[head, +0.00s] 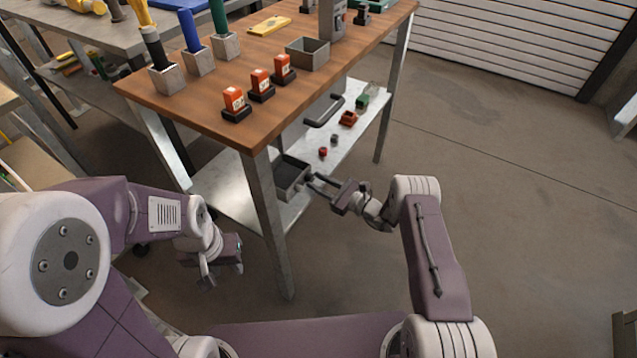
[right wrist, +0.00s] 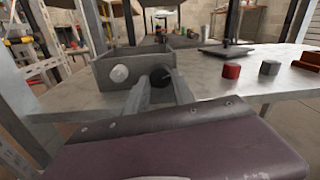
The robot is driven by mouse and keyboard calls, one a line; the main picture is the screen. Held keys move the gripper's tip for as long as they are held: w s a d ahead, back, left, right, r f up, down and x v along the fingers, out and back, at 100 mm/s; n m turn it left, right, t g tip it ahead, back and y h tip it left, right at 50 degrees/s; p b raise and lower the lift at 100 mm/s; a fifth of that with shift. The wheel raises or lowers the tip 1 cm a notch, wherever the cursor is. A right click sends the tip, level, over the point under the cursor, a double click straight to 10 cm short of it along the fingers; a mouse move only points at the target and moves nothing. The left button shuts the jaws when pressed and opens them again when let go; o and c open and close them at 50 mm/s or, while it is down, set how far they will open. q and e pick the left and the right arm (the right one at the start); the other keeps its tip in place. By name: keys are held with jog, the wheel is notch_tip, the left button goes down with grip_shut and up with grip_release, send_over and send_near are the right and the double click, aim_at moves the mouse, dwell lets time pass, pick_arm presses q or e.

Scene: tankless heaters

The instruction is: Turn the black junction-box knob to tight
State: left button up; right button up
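The grey junction box (head: 293,178) sits on the lower shelf of the workbench in the head view. In the right wrist view the box (right wrist: 105,72) shows a white knob (right wrist: 118,74) on its left and the black knob (right wrist: 160,77) on its right. My right gripper (head: 315,184) is at the box's front face; its fingers (right wrist: 160,88) stand on either side of the black knob, apart from each other. Whether they touch it is hard to tell. My left gripper (head: 221,272) hangs empty beside the bench, its fingers apart.
On the shelf lie a red knob-like piece (right wrist: 231,71) and a grey one (right wrist: 270,68), right of the box. A bench leg (head: 268,220) stands left of my right gripper. The wooden top (head: 200,115) overhangs the shelf. The floor (head: 500,200) to the right is clear.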

grip_shut()
jog(key=m, duration=0.5)
jog(key=shift+m, duration=0.3)
jog(key=o, duration=1)
grip_release()
